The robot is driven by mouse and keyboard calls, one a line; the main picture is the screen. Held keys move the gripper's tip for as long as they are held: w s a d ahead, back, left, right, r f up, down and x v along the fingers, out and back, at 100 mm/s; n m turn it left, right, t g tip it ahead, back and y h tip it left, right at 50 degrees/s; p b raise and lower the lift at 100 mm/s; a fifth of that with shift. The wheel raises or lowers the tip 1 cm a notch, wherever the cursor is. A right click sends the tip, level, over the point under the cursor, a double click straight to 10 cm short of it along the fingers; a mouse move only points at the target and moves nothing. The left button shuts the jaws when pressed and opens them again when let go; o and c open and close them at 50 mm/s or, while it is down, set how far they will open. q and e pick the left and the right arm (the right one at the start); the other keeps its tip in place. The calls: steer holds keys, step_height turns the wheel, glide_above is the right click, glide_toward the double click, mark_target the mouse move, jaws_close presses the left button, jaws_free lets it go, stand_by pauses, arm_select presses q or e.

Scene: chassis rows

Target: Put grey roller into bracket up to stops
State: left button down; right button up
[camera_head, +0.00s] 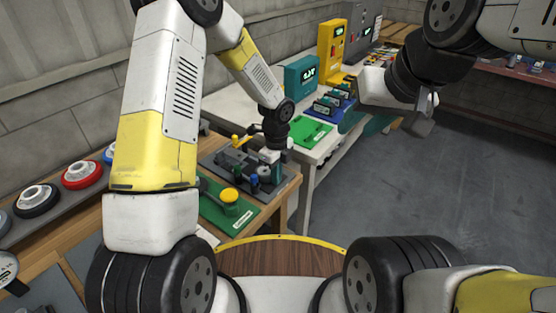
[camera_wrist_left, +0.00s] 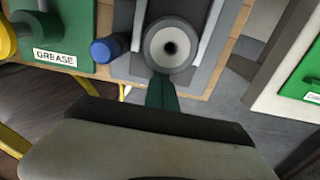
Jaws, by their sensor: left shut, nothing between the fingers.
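The grey roller (camera_wrist_left: 171,45) shows end-on in the left wrist view, a pale round face with a dark hole. It sits between two light grey walls of what looks like the bracket (camera_wrist_left: 211,42). How deep it sits I cannot tell. My left gripper (camera_wrist_left: 164,88) is shut and empty, its dark green fingertips just at the roller's near edge; whether they touch is unclear. In the head view my left gripper (camera_head: 275,163) is over the dark fixture plate (camera_head: 212,160) on the wooden bench. My right gripper (camera_head: 420,122) hangs in the air at the right, its jaws unclear.
A blue cylinder (camera_wrist_left: 104,50) stands left of the roller. A green grease board (camera_head: 215,208) with a yellow knob (camera_head: 229,195) lies nearer on the bench. A white table (camera_head: 318,150) with a green mat (camera_head: 309,132) stands beyond. The floor at right is open.

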mark_target(248, 168)
arm_select(q)
steer(key=w+a, duration=0.2)
steer(key=a, duration=0.1)
steer(key=w+a, duration=0.2)
steer(key=a, duration=0.1)
steer(key=w+a, duration=0.3)
steer(key=a, duration=0.1)
steer(key=shift+w, duration=0.1)
